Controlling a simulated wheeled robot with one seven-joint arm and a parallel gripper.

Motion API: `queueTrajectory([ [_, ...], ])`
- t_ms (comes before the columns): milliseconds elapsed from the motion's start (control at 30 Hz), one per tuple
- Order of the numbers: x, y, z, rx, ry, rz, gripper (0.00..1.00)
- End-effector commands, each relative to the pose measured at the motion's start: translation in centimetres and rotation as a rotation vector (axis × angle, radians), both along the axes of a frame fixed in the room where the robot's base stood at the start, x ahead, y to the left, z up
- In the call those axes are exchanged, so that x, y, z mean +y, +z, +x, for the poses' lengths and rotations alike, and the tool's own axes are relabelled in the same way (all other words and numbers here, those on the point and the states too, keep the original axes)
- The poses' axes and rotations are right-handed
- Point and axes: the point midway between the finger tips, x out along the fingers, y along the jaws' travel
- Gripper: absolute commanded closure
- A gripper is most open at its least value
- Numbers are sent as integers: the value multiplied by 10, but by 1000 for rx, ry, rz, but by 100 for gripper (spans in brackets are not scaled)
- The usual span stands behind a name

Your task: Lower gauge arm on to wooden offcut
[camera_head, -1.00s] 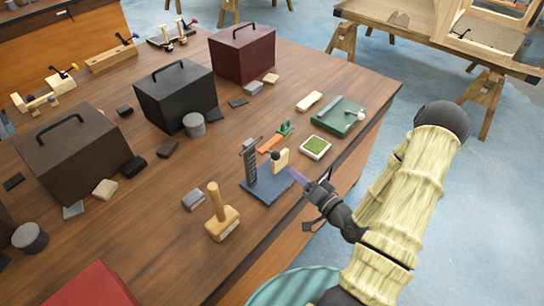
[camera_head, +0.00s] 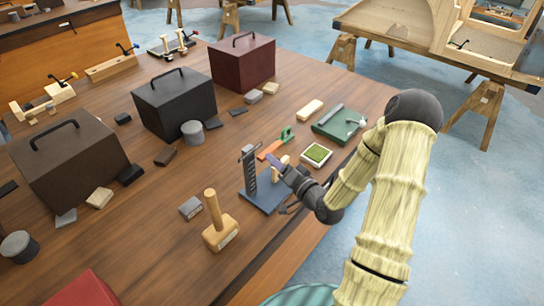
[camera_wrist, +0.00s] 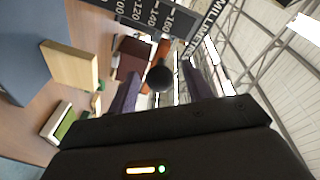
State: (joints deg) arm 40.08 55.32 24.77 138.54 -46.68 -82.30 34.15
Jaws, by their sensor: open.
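The height gauge stands on the workbench, with a dark upright scale (camera_head: 249,172) on a blue base (camera_head: 268,199). In the wrist view its scale (camera_wrist: 150,15) with printed numbers is at the top. A round black knob (camera_wrist: 158,76), apparently on the gauge arm, lies between my open fingers; I cannot tell whether they touch it. My gripper (camera_head: 272,161) is at the gauge, its fingers also in the wrist view (camera_wrist: 160,92). The pale wooden offcut (camera_wrist: 70,67) stands upright by the blue base; in the head view my gripper partly hides it. The arm's height over the offcut is unclear.
A wooden mallet (camera_head: 219,225) and grey block (camera_head: 190,208) are left of the gauge. An orange tool (camera_head: 269,150), green pad (camera_head: 316,154) and green case (camera_head: 338,125) lie behind and to the right. Dark boxes (camera_head: 174,103) stand further back.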

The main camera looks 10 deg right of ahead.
Motion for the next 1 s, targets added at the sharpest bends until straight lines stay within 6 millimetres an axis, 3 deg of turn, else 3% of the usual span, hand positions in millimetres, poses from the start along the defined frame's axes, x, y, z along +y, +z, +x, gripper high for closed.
queueTrajectory([
  [200,11,1,23,0,0,0,50],
  [500,12,-1,26,1,-1,0,50],
  [567,12,-1,26,1,-1,0,58],
  [767,12,0,26,1,-1,0,97],
  [1000,12,-5,26,-2,0,0,100],
])
